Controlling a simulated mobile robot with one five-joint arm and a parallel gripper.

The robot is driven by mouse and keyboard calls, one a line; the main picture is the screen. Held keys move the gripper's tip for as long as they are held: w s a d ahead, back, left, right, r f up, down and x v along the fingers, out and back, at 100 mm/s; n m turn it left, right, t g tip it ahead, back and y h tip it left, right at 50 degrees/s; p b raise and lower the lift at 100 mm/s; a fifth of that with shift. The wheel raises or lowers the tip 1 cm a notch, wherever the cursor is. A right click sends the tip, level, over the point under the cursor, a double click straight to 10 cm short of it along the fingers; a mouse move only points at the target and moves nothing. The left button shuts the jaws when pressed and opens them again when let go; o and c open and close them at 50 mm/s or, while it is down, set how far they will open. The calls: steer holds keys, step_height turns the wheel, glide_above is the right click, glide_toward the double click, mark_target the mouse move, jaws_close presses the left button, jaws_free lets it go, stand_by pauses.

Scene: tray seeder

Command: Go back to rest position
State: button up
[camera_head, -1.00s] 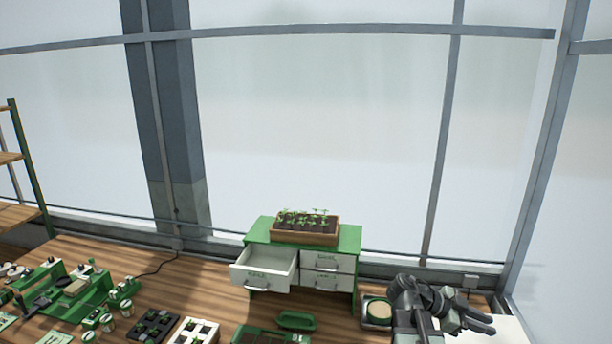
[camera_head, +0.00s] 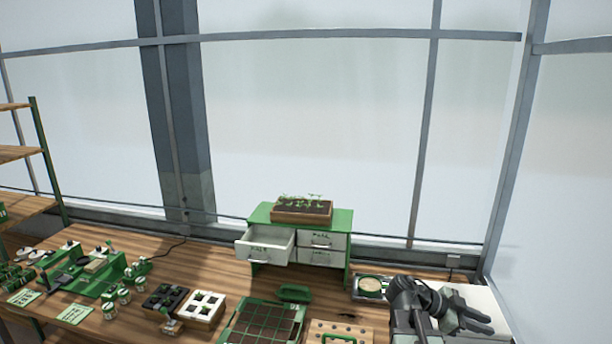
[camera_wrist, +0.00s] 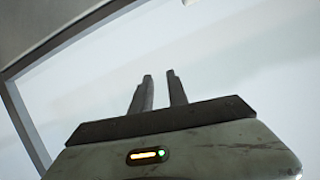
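My gripper (camera_head: 487,322) is at the lower right in the head view, near the right end of the bench, on my bent dark grey arm. The wrist view shows its two dark fingers (camera_wrist: 159,76) apart with a gap between them and nothing held. Behind the fingers are only the pale panes and grey frame bars of the greenhouse wall. The fingers touch nothing in the wrist view. My lower arm is cut off by the bottom edge of the head view.
A green cabinet (camera_head: 342,225) with its upper left drawer (camera_head: 265,244) pulled out bears a planter of seedlings (camera_head: 302,216). A seed tray (camera_head: 230,327), green scoop (camera_head: 294,293), and round dish (camera_head: 370,285) lie on the wooden bench (camera_head: 215,262). A shelf (camera_head: 37,150) stands left.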

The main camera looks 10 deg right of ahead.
steer(key=w+a+f+n+t+y+b, duration=0.35)
steer(key=a+f+n+y+b, duration=0.45)
steer(key=a+f, duration=1.3)
steer(key=a+f+n+y, duration=0.3)
steer(key=a+n+y, duration=0.2)
steer(key=a+n, duration=0.8)
steer(key=shift+a+f+n+b, duration=0.3)
steer(key=shift+n+b, duration=0.15)
steer(key=shift+n, duration=0.65)
steer(key=shift+w+g, duration=0.1)
steer(key=shift+g, duration=0.15)
